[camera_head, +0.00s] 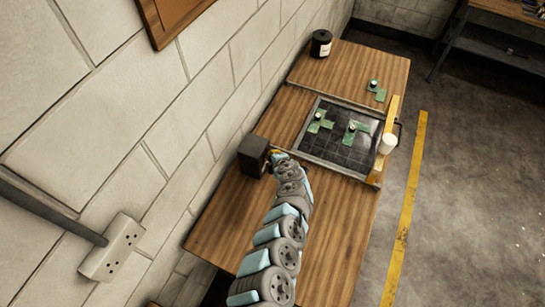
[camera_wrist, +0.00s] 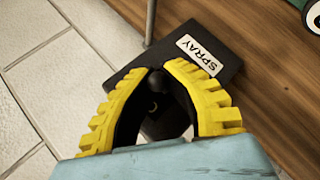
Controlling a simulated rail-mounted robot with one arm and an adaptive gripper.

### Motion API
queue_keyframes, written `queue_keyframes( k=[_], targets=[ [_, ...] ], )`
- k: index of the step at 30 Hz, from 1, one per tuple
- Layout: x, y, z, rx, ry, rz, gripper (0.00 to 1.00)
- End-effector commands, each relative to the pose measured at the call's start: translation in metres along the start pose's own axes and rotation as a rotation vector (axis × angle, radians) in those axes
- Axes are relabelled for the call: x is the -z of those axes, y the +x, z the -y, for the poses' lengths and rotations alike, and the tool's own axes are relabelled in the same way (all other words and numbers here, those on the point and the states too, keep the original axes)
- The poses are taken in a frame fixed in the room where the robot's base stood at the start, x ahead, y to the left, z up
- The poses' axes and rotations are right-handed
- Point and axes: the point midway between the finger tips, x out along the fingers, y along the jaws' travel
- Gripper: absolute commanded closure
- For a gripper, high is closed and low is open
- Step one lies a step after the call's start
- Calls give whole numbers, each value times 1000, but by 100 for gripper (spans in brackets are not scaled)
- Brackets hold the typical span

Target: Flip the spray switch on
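The dark spray switch box (camera_head: 253,155) stands on the wooden bench against the wall. In the wrist view its dark face (camera_wrist: 205,82) bears a white "SPRAY" label (camera_wrist: 199,54). A dark rounded knob (camera_wrist: 157,84), which looks like the switch lever, shows between my fingers. My gripper (camera_wrist: 157,68) has yellow ribbed fingers, apart with a narrow gap at the tips around the knob. Whether they touch it is unclear. In the head view my gripper (camera_head: 273,155) is right beside the box, partly hidden by my arm. The lever's setting is not clear.
A dark gridded panel (camera_head: 342,150) with green pieces is set in the bench behind. A white cylinder (camera_head: 387,143) stands at its right edge and a dark jar (camera_head: 321,43) at the far end. The block wall closes off the left. A thin metal rod (camera_wrist: 150,22) rises at the box.

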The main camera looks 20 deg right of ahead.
Motion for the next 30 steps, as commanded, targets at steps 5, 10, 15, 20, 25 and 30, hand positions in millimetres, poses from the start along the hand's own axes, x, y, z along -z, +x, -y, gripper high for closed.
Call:
queue_keyframes(
  k=[5,10,15,20,25,30],
  targets=[
    [0,-1,-1,13,-11,12,100],
    [-1,-1,0,20,-16,18,100],
    [-1,-1,0,21,-17,19,100],
    [-1,-1,-1,21,-17,19,100],
    [0,0,-1,20,-17,19,64],
    [0,0,-1,21,-17,18,61]
  ],
)
